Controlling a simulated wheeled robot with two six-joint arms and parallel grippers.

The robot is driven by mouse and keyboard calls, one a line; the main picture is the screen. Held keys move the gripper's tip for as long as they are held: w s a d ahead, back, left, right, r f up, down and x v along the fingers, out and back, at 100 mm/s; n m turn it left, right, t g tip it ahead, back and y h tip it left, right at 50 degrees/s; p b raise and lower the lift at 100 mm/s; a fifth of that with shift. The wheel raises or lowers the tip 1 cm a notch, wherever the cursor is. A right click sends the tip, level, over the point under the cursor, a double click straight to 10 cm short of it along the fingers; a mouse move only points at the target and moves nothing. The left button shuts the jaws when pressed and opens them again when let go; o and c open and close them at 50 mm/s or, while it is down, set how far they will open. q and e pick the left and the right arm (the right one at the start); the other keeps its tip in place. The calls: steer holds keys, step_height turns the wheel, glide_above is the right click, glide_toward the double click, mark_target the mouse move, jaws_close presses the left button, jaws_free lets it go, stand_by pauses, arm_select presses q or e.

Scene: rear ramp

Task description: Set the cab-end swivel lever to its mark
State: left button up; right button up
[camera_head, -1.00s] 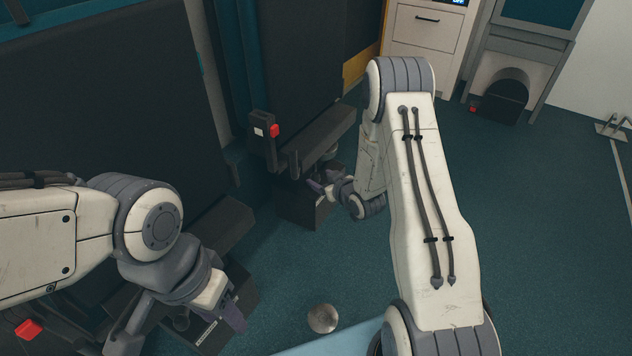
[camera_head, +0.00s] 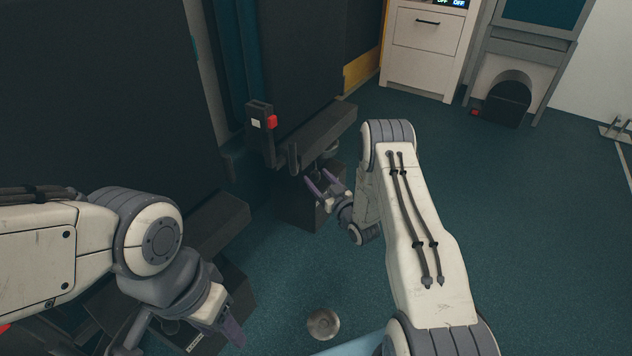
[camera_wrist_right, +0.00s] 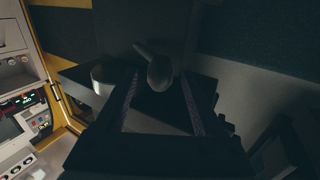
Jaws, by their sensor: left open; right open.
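A dark lever with a rounded end (camera_wrist_right: 160,70) shows in the right wrist view, between and beyond my right fingers; I see no clear contact. It appears to belong to the farther dark seat unit, but its mark cannot be made out. My right gripper (camera_head: 319,183) is open beside that unit's dark lower block (camera_head: 292,205), below its seat ledge (camera_head: 325,130). My left gripper (camera_head: 190,335) is open at the lower left, near the nearer seat's base, partly cut by the frame edge.
A dark post with a red button (camera_head: 271,122) stands beside the farther seat. A round metal disc (camera_head: 323,324) is on the floor. A white cabinet (camera_head: 430,45) and an arched housing (camera_head: 505,85) stand at the back.

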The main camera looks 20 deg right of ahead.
steer(key=shift+w+a, duration=0.2)
steer(key=shift+w, duration=0.85)
steer(key=shift+c, duration=0.2)
jaws_close()
steer(key=shift+d, duration=0.1)
stand_by(0.4)
